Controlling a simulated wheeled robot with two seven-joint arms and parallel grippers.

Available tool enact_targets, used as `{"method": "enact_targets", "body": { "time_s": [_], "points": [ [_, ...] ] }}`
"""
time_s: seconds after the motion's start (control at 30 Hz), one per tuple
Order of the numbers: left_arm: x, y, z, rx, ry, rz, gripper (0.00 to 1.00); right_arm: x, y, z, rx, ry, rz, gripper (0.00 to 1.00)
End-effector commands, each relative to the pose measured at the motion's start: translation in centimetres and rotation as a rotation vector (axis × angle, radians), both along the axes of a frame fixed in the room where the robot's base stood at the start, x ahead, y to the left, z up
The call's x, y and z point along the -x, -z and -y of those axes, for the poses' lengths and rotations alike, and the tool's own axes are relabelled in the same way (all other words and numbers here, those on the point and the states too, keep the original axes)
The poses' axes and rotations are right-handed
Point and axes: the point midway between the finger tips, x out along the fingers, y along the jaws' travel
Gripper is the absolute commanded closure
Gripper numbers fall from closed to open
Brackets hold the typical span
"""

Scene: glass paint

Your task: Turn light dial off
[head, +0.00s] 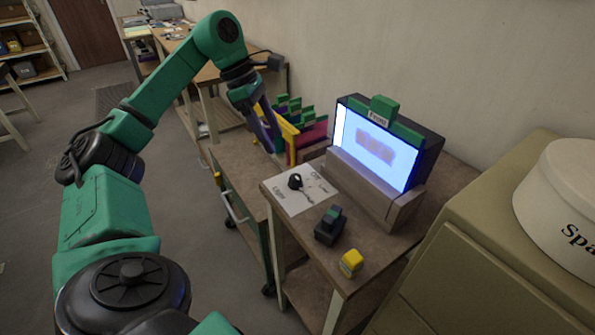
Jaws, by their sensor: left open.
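The light dial, a small black knob (295,181), sits on a white labelled plate (300,202) at the left corner of the small brown table. The lettering on the plate is too small to read fully. A lit panel (373,145) glows blue-white in a box behind the dial. My left gripper (273,138) hangs above and to the left of the dial, pointing down beside the coloured racks. It is open and apart from the dial, with nothing visible in it. My right gripper is not in view.
A black device with a green top (330,226) and a yellow block (351,262) stand on the table's front part. Coloured racks (306,140) stand behind my left gripper. A beige cabinet (470,240) with a white canister (560,205) stands at right.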

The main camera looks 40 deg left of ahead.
Motion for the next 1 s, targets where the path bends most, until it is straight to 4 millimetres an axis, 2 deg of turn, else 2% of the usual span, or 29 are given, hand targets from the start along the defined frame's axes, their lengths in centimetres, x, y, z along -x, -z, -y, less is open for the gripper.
{"method": "enact_targets", "body": {
  "time_s": [0.03, 0.17, 0.3, 0.4, 0.53, 0.77, 0.8, 0.93, 0.97, 1.0],
  "points": [
    [-0.2, 1.8, 0.4, -0.004, 0.002, -0.006, 0.31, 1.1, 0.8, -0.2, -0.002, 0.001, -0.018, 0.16],
    [-0.8, 5.0, 1.7, -0.002, 0.004, -0.007, 0.31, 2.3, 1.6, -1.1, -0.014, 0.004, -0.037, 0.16],
    [-1.5, 8.1, 2.9, 0.000, 0.003, -0.005, 0.31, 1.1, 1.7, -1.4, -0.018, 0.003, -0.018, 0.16],
    [-1.9, 9.5, 3.5, 0.001, 0.002, -0.003, 0.31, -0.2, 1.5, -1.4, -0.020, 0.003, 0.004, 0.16],
    [-2.1, 10.4, 3.9, 0.002, 0.002, -0.001, 0.31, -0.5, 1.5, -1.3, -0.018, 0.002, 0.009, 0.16],
    [-2.2, 10.5, 3.9, 0.002, 0.002, -0.001, 0.31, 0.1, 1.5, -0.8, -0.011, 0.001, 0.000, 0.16],
    [-2.2, 10.5, 3.9, 0.002, 0.002, -0.001, 0.46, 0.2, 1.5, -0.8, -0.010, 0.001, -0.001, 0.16],
    [-2.2, 10.5, 3.9, 0.001, 0.001, 0.000, 0.96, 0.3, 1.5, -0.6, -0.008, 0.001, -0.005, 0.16],
    [-2.2, 10.5, 3.9, 0.001, 0.001, 0.000, 1.00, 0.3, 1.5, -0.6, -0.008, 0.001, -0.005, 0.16],
    [-2.2, 10.5, 3.9, 0.001, 0.001, 0.000, 1.00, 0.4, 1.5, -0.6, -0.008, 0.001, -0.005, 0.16]
  ]
}}
